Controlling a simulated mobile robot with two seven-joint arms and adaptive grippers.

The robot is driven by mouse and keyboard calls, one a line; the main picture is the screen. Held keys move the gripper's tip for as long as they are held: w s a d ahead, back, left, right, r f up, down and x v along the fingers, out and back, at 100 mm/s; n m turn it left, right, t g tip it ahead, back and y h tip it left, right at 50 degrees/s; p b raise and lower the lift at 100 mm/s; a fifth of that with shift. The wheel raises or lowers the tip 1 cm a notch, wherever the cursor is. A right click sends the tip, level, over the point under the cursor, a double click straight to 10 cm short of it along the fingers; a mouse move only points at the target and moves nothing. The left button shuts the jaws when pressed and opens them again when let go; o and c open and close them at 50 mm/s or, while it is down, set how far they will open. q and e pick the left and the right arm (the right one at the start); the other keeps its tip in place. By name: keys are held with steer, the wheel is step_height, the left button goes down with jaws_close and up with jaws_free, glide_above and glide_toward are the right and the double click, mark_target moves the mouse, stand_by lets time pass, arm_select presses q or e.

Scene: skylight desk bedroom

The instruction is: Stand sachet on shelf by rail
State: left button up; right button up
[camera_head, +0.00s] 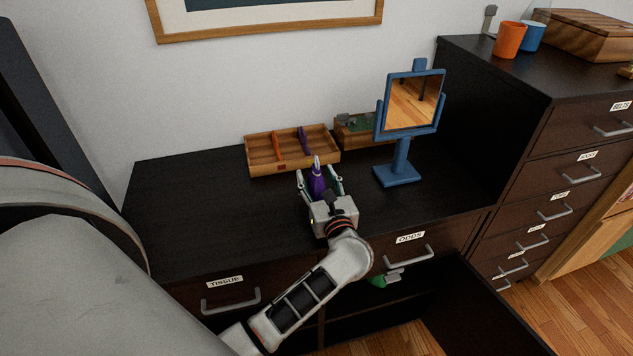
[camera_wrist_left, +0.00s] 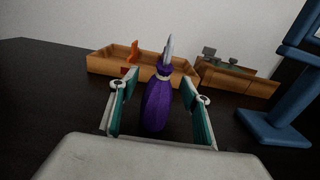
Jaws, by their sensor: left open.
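The purple sachet (camera_head: 317,182) stands upright on the dark cabinet top (camera_head: 195,205), with a tied neck and a pale grey tip. It also shows in the left wrist view (camera_wrist_left: 157,106). My left gripper (camera_head: 320,180) is open around it, with one teal-padded finger on each side; in the left wrist view the fingers (camera_wrist_left: 160,105) show gaps beside the sachet. Its base is partly hidden by the gripper body. I cannot make out a rail for certain. My right gripper is not in view.
A wooden tray (camera_head: 262,156) with dividers sits behind the sachet. A smaller wooden box (camera_head: 352,136) and a blue-framed mirror (camera_head: 398,172) stand to the right. Below, a green item (camera_head: 377,281) shows by an open drawer (camera_head: 490,300). The top's left part is clear.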

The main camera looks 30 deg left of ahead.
arm_select(q)
steer(key=c, duration=1.2)
steer(key=shift+c, duration=0.5)
steer(key=shift+r, duration=0.1)
